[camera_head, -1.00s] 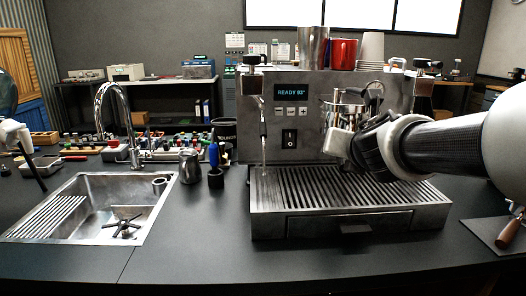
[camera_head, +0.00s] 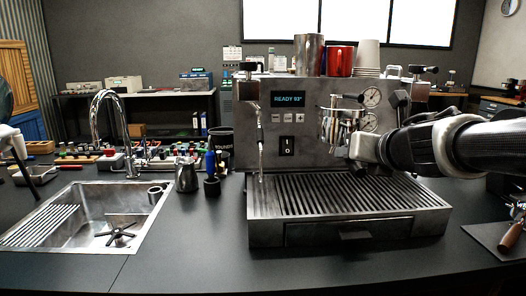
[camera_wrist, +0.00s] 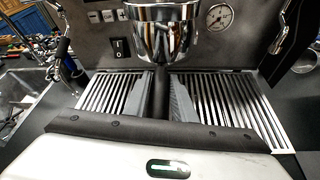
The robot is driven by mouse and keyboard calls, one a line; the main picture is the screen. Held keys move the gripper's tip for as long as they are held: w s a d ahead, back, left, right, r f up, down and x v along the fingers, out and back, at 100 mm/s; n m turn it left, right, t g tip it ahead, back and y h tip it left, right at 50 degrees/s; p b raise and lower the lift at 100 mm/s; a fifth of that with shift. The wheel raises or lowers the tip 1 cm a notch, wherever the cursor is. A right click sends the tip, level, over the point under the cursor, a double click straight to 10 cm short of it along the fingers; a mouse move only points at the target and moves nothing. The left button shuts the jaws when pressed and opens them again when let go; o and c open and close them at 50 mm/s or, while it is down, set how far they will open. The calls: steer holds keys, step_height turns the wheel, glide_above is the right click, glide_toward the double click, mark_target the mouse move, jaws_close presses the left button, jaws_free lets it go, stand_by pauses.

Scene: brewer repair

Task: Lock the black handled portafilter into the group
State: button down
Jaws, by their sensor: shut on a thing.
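The chrome group (camera_head: 338,114) is on the front of the espresso machine, right of the power switch. It also shows at the top of the wrist view (camera_wrist: 162,12). The black handled portafilter (camera_wrist: 164,42) is at the underside of the group, its handle pointing toward me. My gripper (camera_wrist: 164,95) is shut on the black handle, one finger on each side. In the head view my gripper (camera_head: 362,148) is just right of and below the group and hides most of the handle. I cannot tell whether the portafilter is locked.
The slotted drip tray (camera_head: 270,208) lies below my gripper. A gauge (camera_head: 372,97) and a black lever are right of the group. A brown handled tool (camera_head: 511,234) lies on a mat at right. A milk jug (camera_head: 186,174) and a sink (camera_head: 75,195) are at left.

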steer(key=shift+d+r, duration=0.1)
steer(key=shift+d, duration=0.1)
steer(key=c, duration=1.4)
jaws_free()
